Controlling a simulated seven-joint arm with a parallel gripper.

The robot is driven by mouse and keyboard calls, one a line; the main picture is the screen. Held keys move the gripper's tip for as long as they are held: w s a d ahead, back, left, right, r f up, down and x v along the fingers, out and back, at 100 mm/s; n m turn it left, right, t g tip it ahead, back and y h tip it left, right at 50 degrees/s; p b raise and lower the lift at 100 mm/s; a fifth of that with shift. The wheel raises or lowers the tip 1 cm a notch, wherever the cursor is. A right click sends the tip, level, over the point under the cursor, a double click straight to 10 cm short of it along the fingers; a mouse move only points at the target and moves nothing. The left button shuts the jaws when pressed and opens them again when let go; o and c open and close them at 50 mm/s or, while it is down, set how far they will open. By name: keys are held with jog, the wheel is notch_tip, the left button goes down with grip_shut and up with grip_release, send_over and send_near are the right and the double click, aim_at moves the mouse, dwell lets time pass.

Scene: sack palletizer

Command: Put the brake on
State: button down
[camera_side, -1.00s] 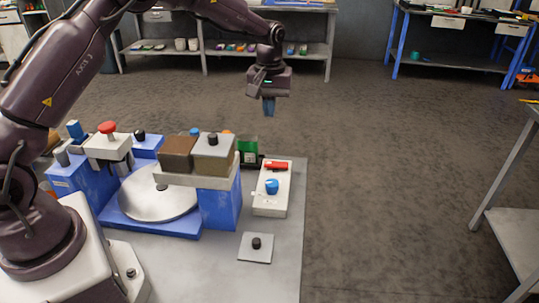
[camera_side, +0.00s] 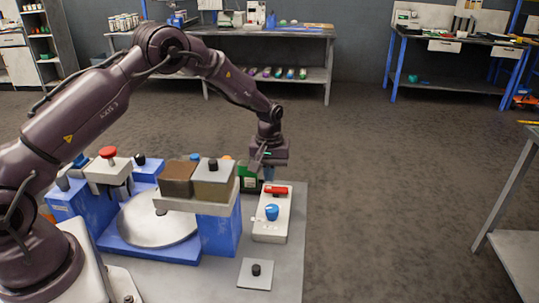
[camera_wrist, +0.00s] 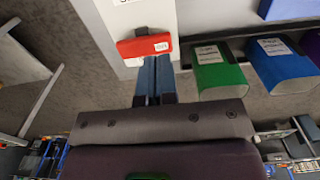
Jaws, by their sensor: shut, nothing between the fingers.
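A pale control box (camera_side: 270,232) stands on the right of the grey bench. It carries a red switch or lever (camera_side: 276,190) at its far end and a blue knob (camera_side: 271,212) near its middle. In the wrist view the red part (camera_wrist: 145,47) has a small white label, too small to read. Which part is the brake I cannot tell. My gripper (camera_side: 268,173) points down just beyond the far end of the box, near the red part. In the wrist view its blue fingers (camera_wrist: 155,62) are together, close beside the red part, with no clear contact.
A green bin (camera_wrist: 219,78) and a blue bin (camera_wrist: 283,62) stand close beside the box. A blue stand (camera_side: 222,232) with brown and olive blocks on top is to its left. A small plate with a black knob (camera_side: 256,269) lies in front.

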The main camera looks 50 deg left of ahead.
jog(key=shift+f, duration=1.25)
jog(key=shift+f, duration=0.2)
jog(key=shift+w+d+r, duration=0.4)
jog(key=shift+w+d, duration=0.05)
jog(key=shift+r, duration=0.1)
notch_tip(320, 180, up, 14)
jog(key=s+a, duration=0.2)
jog(key=shift+f, duration=0.2)
